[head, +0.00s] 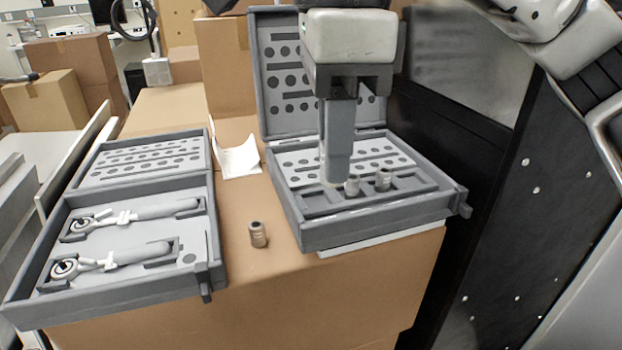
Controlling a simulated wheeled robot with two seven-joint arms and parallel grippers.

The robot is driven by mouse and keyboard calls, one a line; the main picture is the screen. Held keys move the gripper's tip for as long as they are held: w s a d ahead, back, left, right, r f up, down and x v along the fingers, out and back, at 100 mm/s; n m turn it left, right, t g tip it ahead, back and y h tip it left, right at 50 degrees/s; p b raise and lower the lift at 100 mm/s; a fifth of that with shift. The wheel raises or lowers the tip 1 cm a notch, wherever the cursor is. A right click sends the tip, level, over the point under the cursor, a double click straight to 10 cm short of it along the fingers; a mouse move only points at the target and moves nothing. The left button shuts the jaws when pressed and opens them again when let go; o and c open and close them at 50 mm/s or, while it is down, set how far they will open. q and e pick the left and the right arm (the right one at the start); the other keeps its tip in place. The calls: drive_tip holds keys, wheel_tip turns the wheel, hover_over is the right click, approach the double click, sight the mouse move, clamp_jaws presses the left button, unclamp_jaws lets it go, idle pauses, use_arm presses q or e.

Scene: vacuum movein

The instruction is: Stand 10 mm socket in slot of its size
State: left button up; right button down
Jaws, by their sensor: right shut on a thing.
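My right gripper (338,178) points straight down over the front part of the open grey socket case (345,238). It is shut on a small metal socket (352,187), which shows at its fingertips, low over or in the case's slotted row. I cannot tell whether that socket touches the slot floor. Another socket (383,179) stands upright in the row to the right. A third socket (258,235) stands upright on the cardboard box, left of the case. Size marks are too small to read. My left gripper is not in view.
A second open grey case (125,292) with two ratchet-like tools lies at the left. A folded white card (238,158) stands between the cases. The cardboard box top (262,275) has bare room around the loose socket. The socket case's raised lid (283,80) stands behind my gripper.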

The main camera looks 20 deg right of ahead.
drive_tip(key=w+d+f+p, duration=0.15)
drive_tip(key=w+f, duration=0.25)
drive_tip(key=w, duration=0.5)
hover_over(317, 204)
drive_tip(key=f, duration=0.4)
drive_tip(key=shift+s+a+f, duration=0.15)
drive_tip(key=shift+s+f, duration=0.15)
drive_tip(key=shift+s, duration=0.1)
drive_tip(key=shift+w+f, duration=0.3)
drive_tip(key=shift+f, duration=0.15)
wheel_tip(317, 204, down, 3)
drive_tip(key=shift+w+f+p, duration=0.1)
drive_tip(key=shift+f+p, duration=0.05)
drive_tip(key=shift+p, duration=0.15)
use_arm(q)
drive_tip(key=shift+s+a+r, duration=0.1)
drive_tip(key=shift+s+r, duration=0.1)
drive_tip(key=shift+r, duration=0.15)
use_arm(e)
drive_tip(key=shift+f, duration=0.2)
drive_tip(key=c, duration=1.3)
unclamp_jaws()
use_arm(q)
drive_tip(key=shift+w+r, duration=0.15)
